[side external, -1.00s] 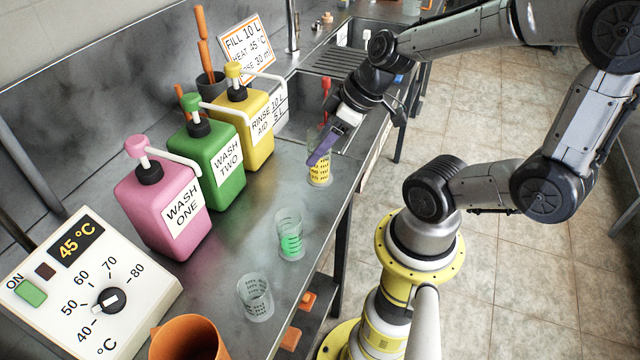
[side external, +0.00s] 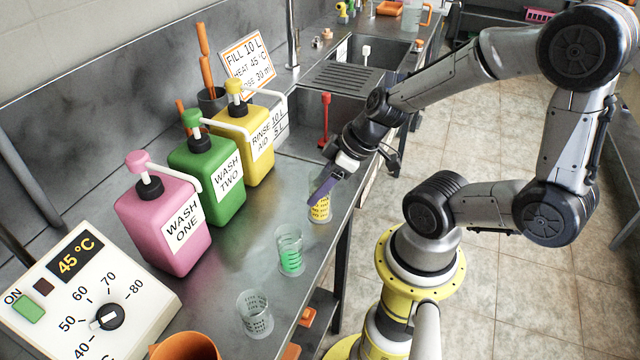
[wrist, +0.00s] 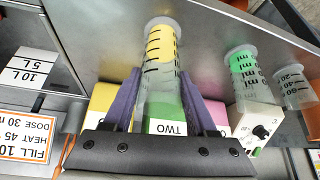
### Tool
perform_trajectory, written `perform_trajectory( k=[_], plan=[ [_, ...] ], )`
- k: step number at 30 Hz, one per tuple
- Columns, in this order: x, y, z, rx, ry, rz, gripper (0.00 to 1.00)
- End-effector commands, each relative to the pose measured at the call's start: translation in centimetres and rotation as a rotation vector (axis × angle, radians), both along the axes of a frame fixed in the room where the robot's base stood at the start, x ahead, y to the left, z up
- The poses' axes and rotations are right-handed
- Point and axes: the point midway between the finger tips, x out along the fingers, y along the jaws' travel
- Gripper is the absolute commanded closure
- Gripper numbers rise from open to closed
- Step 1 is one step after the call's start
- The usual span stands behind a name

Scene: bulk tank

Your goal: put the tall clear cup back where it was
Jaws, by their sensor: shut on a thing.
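The tall clear cup (side external: 320,210) has black marks and yellow liquid in its lower part. It hangs upright or nearly so between the purple fingers of my gripper (side external: 323,190), at the front edge of the steel counter. The wrist view shows the cup (wrist: 160,60) with a finger on each side, and my gripper (wrist: 162,105) is shut on it. Its base is at or just above the counter; I cannot tell whether it touches. The finger hides part of its upper wall in the side view.
A cup with green liquid (side external: 290,252) and a shorter clear cup (side external: 255,315) stand nearer along the counter (side external: 250,235). Pink (side external: 165,225), green (side external: 208,165) and yellow (side external: 247,130) pump jugs stand behind. The sink (side external: 300,105) lies beyond. Counter around the held cup is bare.

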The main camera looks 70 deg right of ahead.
Motion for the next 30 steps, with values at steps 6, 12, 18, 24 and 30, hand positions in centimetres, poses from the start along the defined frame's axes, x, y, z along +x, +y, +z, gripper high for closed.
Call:
perform_trajectory(
  k=[6, 12, 18, 24, 30],
  plan=[
    [0.0, 0.0, 0.0, 0.0, 0.0, 0.0, 0.13],
    [0.0, 0.0, 0.0, 0.0, 0.0, 0.0, 0.13],
    [-0.1, -0.1, 0.7, -0.002, -0.003, -0.002, 0.13],
    [-1.6, -0.6, 3.6, -0.004, -0.007, -0.007, 0.13],
    [-3.7, -0.9, 7.0, -0.006, -0.004, -0.007, 0.13]
  ],
)
